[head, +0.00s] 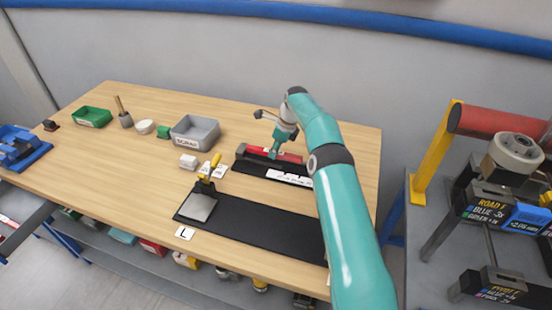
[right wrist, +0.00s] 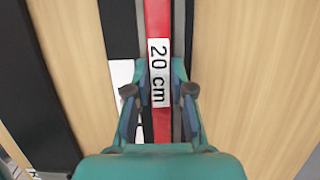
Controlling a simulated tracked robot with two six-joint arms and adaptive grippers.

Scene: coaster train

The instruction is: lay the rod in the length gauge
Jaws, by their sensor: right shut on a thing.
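The rod (head: 290,157) is a red bar, seen in the head view at the black length gauge (head: 250,167). In the right wrist view the rod (right wrist: 158,20) has a white "20 cm" label and runs lengthwise between the grey and dark strips of the gauge (right wrist: 118,30). My right gripper (head: 273,150) is over the rod, and its fingers (right wrist: 159,88) are shut on it at the label. Whether the rod rests fully on the gauge floor is hidden. My left gripper is not in view.
A black mat (head: 265,228) with a grey plate (head: 198,207) lies in front of the gauge. A rack with a red cylinder (head: 495,122) stands at the right, beyond the table.

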